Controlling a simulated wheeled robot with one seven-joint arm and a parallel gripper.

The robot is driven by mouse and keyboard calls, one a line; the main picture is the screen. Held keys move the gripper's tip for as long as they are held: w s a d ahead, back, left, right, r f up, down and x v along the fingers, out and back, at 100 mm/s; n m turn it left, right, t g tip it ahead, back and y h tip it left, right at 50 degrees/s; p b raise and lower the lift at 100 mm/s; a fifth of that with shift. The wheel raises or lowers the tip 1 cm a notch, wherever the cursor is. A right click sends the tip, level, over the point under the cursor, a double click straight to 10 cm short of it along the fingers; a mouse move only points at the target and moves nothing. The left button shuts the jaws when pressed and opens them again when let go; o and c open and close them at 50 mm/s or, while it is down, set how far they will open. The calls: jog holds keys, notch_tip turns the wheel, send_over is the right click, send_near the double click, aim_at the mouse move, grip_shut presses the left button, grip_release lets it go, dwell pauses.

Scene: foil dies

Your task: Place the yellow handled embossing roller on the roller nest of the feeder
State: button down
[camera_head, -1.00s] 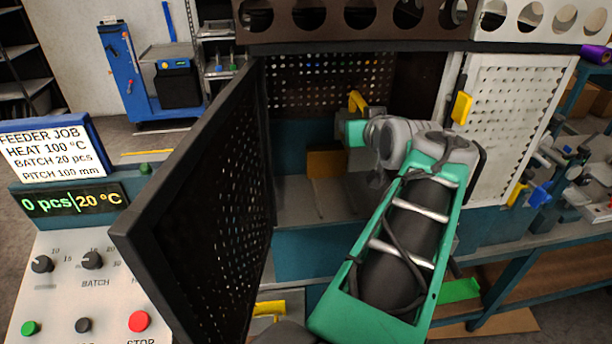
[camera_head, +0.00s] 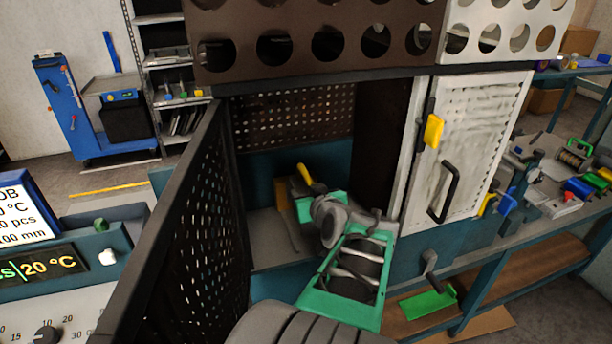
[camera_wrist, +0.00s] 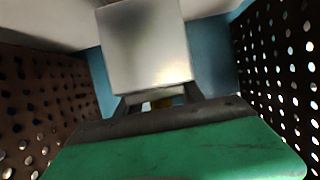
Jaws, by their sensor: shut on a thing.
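The feeder (camera_head: 275,165) is a teal cabinet with perforated walls. Its dark perforated door (camera_head: 190,220) stands open at the left. My gripper (camera_wrist: 160,102) is inside the feeder, shut on the yellow handle (camera_head: 308,177) of the embossing roller. The roller's body is hidden by my gripper and arm in the head view. A pale metal block (camera_wrist: 145,45) fills the top middle of the wrist view, just beyond the fingers. I cannot make out the roller nest or whether the roller touches it.
A white perforated door (camera_head: 460,150) with a black handle and a yellow latch (camera_head: 433,130) is at the right. A control panel (camera_head: 45,300) is at the lower left. A bench (camera_head: 545,215) with tools stands at the right. A brownish block (camera_head: 284,205) is beside my gripper.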

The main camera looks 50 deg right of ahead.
jog(key=shift+f, duration=1.8)
jog(key=shift+f, duration=0.15)
jog(key=c, duration=0.7)
grip_release()
jog(key=shift+f, duration=0.15)
jog(key=shift+r, duration=0.25)
jog(key=v, duration=0.7)
jog(key=shift+s+a+b, duration=0.15)
jog(key=shift+s+b, duration=0.05)
jog(key=shift+b, duration=0.1)
